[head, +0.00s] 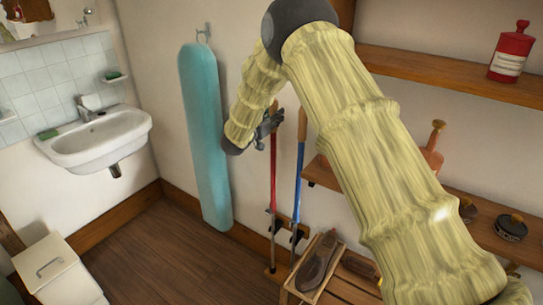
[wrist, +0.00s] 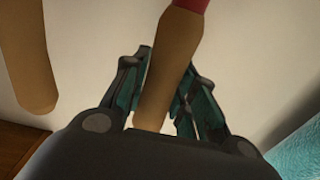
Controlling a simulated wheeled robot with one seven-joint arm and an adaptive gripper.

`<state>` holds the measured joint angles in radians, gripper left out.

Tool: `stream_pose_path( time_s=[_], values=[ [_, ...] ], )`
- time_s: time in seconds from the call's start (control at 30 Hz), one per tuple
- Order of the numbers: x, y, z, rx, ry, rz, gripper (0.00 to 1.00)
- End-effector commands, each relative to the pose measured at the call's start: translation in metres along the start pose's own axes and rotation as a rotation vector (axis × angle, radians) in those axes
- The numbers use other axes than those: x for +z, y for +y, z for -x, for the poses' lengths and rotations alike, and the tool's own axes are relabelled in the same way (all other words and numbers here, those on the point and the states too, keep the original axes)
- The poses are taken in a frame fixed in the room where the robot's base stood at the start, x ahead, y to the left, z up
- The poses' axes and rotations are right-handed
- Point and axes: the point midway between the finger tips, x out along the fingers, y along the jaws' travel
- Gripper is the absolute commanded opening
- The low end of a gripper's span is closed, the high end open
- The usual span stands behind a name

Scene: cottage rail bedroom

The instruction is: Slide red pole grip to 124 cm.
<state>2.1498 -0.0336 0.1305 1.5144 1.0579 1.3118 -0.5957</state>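The red pole (head: 273,178) stands upright by the wall, with a wooden grip at its top. In the wrist view the wooden grip (wrist: 166,72) runs slanting between my fingers, and a bit of the red shaft (wrist: 192,4) shows at the top edge. My gripper (head: 266,128) is at this grip in the head view; it also shows in the wrist view (wrist: 170,92), with its fingers closed in on both sides of the wood. The lower end of the grip is partly hidden by my gripper's body. No height scale can be read.
A blue pole (head: 298,180) with its own wooden grip (head: 302,123) stands close on the right. A teal ironing board (head: 205,135) hangs on the left. A rack (head: 287,226) holds the poles low down; a wooden crate (head: 325,272) and shelves (head: 450,75) are to the right.

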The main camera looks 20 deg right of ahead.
Motion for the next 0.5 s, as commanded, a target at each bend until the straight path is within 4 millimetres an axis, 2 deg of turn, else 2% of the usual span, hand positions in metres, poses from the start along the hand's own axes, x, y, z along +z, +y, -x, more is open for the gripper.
stream_pose_path(
  time_s=[0.2, 0.5],
  values=[
    [-0.001, 0.0, 0.0, 0.0, 0.0, 0.0, 0.1],
    [-0.013, 0.0, 0.0, 0.0, 0.001, 0.0, 0.1]
  ],
)
